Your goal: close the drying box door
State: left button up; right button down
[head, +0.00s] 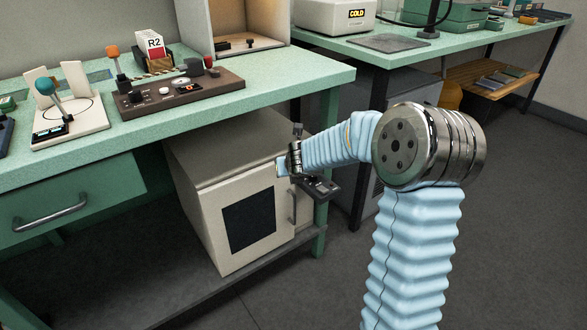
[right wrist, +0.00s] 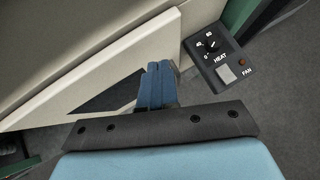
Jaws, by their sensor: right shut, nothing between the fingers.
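The drying box (head: 205,140) is a cream cabinet under the green bench. Its door (head: 215,215) faces forward, with a dark window (head: 250,218) and an upright bar handle (head: 293,206) near its right edge. The door looks nearly flush with the box; I cannot tell if a small gap is left. My right gripper (head: 281,167) is at the door's upper right corner, above the handle; contact is unclear. In the right wrist view its blue fingers (right wrist: 155,84) are shut and empty, in front of the cream door (right wrist: 60,92). My left gripper is not in view.
A dark control panel (right wrist: 220,58) with a HEAT dial and FAN switch sits right of the fingers in the right wrist view. The green bench (head: 290,78) overhangs the box, and its leg (head: 320,230) stands at the right. A drawer (head: 70,195) is at the left.

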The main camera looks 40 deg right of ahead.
jog(key=s+r+p, duration=0.3)
jog(key=s+r, duration=0.3)
jog(key=s, duration=0.1)
jog(key=shift+s+r, duration=0.35)
jog(key=shift+s, duration=0.05)
